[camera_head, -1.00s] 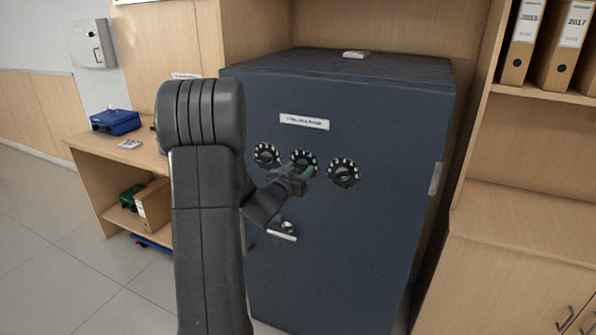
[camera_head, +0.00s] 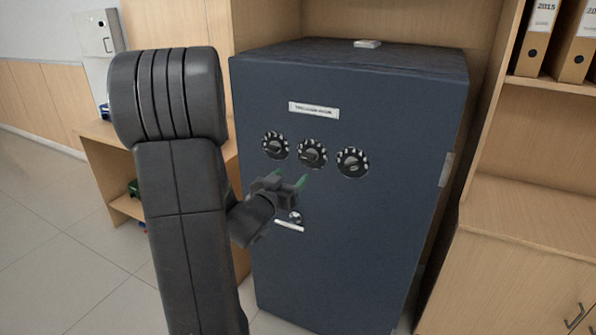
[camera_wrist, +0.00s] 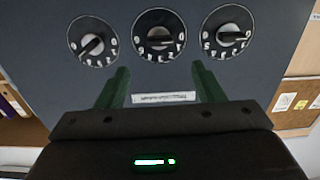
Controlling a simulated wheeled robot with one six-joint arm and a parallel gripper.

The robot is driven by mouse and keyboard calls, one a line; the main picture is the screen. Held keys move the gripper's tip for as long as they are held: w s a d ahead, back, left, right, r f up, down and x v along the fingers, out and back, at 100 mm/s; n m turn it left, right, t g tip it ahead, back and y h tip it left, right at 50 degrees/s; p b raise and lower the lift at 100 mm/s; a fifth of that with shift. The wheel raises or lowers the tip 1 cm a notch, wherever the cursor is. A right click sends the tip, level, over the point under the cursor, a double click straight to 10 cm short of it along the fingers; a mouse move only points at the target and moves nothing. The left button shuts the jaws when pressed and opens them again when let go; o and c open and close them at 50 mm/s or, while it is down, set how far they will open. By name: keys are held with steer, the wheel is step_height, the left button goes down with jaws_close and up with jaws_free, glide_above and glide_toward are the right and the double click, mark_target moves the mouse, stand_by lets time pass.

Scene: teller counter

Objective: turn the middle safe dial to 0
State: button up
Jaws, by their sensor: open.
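The dark blue safe (camera_head: 340,240) has three round black dials in a row on its front. The middle dial (camera_head: 312,153) has pale marks around its rim and a grey grip bar. In the wrist view the middle dial (camera_wrist: 158,35) shows upside down, its bar lying about level. Its marks are too small to read surely. My gripper (camera_head: 288,179) is open and empty, with green fingers. It is in front of the safe, below and left of the middle dial in the head view, apart from it. In the wrist view the fingers (camera_wrist: 160,80) are spread, with the dial beyond them.
The other dials, left (camera_head: 275,145) and right (camera_head: 352,162), sit close on either side. A white label (camera_head: 313,109) is above them. A handle (camera_head: 294,217) is below. Wooden shelving (camera_head: 535,210) stands at the right. Free floor lies at the left.

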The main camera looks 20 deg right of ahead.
mark_target(307, 159)
steer(key=shift+v, duration=1.2)
steer(key=p+x, duration=0.1)
steer(key=x, duration=1.3)
steer(key=shift+s+a, duration=0.1)
